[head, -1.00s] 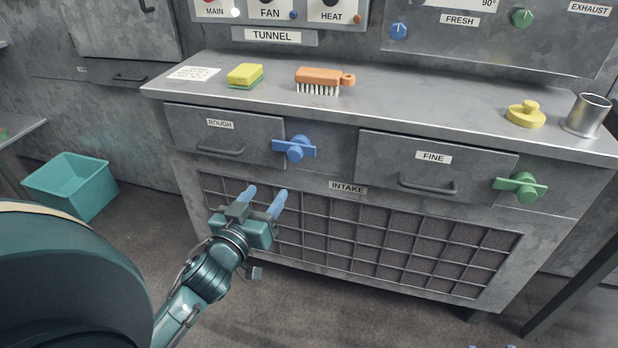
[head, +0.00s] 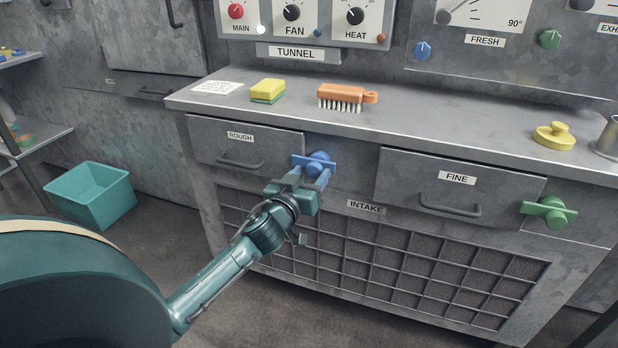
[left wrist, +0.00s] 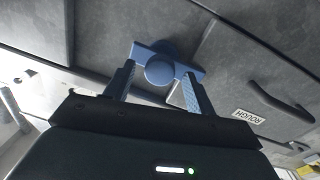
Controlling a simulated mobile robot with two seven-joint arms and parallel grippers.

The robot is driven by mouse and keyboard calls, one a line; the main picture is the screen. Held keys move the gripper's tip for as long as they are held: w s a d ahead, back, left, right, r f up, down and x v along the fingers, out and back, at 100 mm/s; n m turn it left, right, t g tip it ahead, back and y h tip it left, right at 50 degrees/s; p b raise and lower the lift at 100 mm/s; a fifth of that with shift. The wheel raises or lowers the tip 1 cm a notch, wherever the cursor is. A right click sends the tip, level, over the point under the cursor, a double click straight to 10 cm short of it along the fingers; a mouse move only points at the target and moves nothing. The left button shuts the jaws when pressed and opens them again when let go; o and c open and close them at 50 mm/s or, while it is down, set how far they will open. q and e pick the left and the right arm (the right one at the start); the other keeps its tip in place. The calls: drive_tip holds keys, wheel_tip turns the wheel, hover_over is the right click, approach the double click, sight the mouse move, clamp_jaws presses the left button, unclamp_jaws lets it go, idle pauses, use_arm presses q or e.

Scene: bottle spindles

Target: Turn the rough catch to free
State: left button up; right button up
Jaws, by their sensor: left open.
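The rough catch is a blue turn handle (head: 318,162) with a round hub and a crossbar, just right of the drawer labelled ROUGH (head: 245,148). Its bar lies about level in the head view, its left end reaching toward the drawer front. My left gripper (head: 311,179) is open right in front of the catch. In the left wrist view the blue catch (left wrist: 160,70) sits between the two fingertips, with the fingers on either side of its hub. I cannot tell whether they touch it. My right gripper is out of view.
The FINE drawer (head: 452,185) and its green catch (head: 549,210) are to the right. The INTAKE grille (head: 390,262) lies below. A sponge (head: 268,91), a brush (head: 345,98) and a yellow knob-shaped piece (head: 554,137) are on the counter above. A teal bin (head: 95,197) stands on the floor.

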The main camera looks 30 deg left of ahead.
use_arm(q)
drive_tip(key=shift+w, duration=0.1)
drive_tip(key=shift+c, duration=0.5)
drive_tip(key=c, duration=0.9)
drive_tip(key=shift+o, duration=0.2)
